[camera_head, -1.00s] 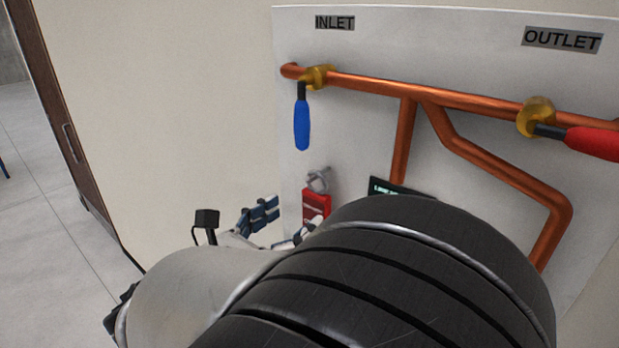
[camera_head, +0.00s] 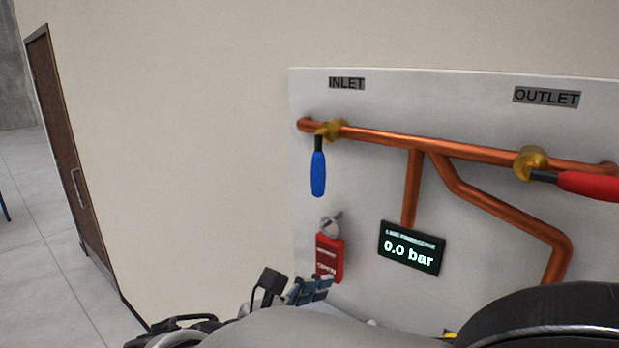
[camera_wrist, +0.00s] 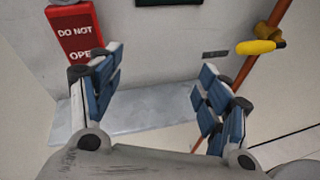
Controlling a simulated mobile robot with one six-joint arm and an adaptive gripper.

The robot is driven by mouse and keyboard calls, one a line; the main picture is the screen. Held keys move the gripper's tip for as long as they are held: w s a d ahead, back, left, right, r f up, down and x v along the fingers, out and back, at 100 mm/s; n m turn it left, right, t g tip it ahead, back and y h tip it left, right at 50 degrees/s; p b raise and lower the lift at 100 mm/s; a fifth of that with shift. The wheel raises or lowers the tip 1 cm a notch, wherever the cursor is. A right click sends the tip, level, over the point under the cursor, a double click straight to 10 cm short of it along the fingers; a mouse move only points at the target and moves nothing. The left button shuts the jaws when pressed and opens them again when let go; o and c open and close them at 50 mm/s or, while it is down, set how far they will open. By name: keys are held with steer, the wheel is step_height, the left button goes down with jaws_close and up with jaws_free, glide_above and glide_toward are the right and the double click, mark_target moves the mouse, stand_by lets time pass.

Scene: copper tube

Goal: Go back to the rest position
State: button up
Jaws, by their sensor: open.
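My gripper (camera_wrist: 158,88) is open and empty, its blue-padded fingers spread wide in the wrist view. In the head view its blue fingers (camera_head: 308,291) show low in the picture, below a red tag (camera_head: 329,257), partly hidden by my own arm. The white panel (camera_head: 375,175) carries a copper tube (camera_head: 440,149). The inlet valve's blue handle (camera_head: 318,173) hangs straight down, along the panel. The outlet valve's red handle (camera_head: 590,186) points right, roughly along the tube. A pressure display (camera_head: 411,249) reads 0.0 bar.
In the wrist view, the red tag (camera_wrist: 75,34) is just beyond the left finger. A yellow handle (camera_wrist: 257,47) on a copper tube is at upper right. A grey ledge (camera_wrist: 140,110) lies beyond the fingers. A brown door (camera_head: 66,150) and open floor are at left.

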steer(key=s+d+f+m+g+y, duration=0.5)
steer(key=s+d+m+g, duration=0.2)
steer(key=s+d+m, duration=0.4)
steer(key=s+a+m+t+y, duration=0.25)
steer(key=s+m+y, duration=0.35)
steer(key=m, duration=0.7)
step_height(320, 180, down, 25)
steer(key=b, duration=2.2)
steer(key=shift+s+d+n+y+b, duration=0.3)
steer(key=shift+s+d+b, duration=0.05)
steer(key=shift+s+b, duration=0.1)
steer(key=shift+f, duration=0.1)
